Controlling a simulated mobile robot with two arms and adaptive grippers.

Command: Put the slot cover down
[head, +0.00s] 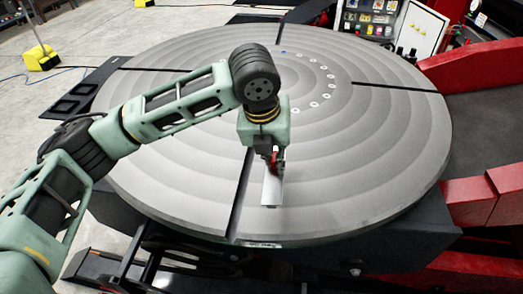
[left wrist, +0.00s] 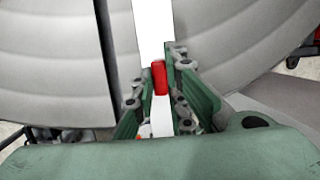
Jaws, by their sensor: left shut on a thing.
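The slot cover (head: 271,190) is a long, thin white strip with a red grip piece. My left gripper (head: 275,161) is shut on it over the near part of the round grey table (head: 340,165). In the left wrist view the slot cover (left wrist: 152,32) runs up from between the fingers of my left gripper (left wrist: 160,85), with the red piece (left wrist: 159,77) between them. An open dark slot (head: 238,205) in the table lies just left of the cover. I cannot tell if the cover touches the table. My right gripper is not in view.
Other dark slots cut the table at the right (head: 395,88) and far left. A ring of pale holes (head: 326,97) surrounds its middle. Red machine arms (head: 480,65) stand at the right. The tabletop right of the cover is clear.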

